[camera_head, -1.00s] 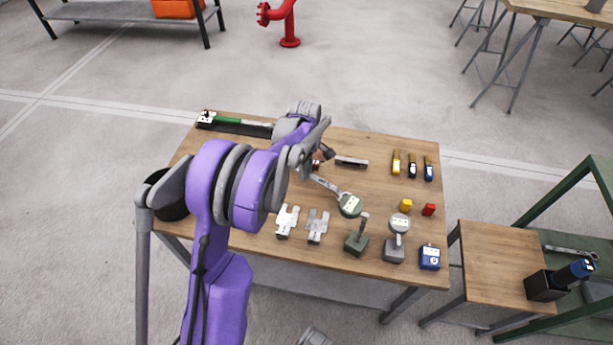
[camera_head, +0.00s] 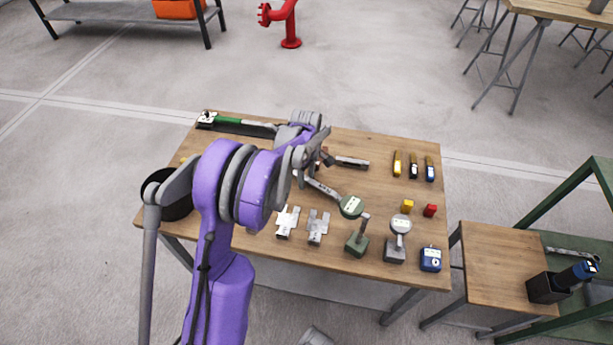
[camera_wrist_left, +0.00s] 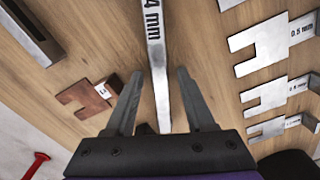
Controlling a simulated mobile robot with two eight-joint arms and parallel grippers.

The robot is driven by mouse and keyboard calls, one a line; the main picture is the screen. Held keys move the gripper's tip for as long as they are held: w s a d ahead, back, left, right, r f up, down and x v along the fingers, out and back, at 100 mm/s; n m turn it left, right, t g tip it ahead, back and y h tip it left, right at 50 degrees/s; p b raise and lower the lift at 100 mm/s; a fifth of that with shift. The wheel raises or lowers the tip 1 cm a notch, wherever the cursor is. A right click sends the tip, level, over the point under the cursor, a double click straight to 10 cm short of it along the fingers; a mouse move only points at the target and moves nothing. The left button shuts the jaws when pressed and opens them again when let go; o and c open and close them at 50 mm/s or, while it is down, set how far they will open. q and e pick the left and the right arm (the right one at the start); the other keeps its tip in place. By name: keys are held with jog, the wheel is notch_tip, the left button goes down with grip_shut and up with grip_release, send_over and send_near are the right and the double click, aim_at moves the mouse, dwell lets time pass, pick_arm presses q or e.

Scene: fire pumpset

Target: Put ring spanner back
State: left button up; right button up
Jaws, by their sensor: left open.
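A long silver bar marked "4 mm" (camera_wrist_left: 154,35), which looks like the ring spanner's shaft, runs between the fingers of my left gripper (camera_wrist_left: 159,75) in the left wrist view. The gripper is open, with a gap on each side of the bar. In the head view the silver tool (camera_head: 323,188) lies slanted on the wooden table, one end by my gripper and the other by a round green disc (camera_head: 351,207). My wrist hides the fingers there. Whether its far end touches the disc is unclear. My right gripper is not in view.
Green (camera_head: 356,246) and grey (camera_head: 394,251) stands, two silver notched plates (camera_head: 286,222), a blue box (camera_head: 430,260) and a black bin (camera_head: 176,208) surround it. A copper-coloured notched block (camera_wrist_left: 85,100) lies left of the bar. Another spanner (camera_head: 570,252) lies on the green shelf.

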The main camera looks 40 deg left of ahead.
aim_at(306, 178)
pick_arm(q)
jog(key=shift+r, duration=0.3)
notch_tip(306, 178, up, 12)
jog(key=p, duration=0.1)
jog(key=shift+f+p, duration=0.15)
jog(key=shift+p, duration=0.25)
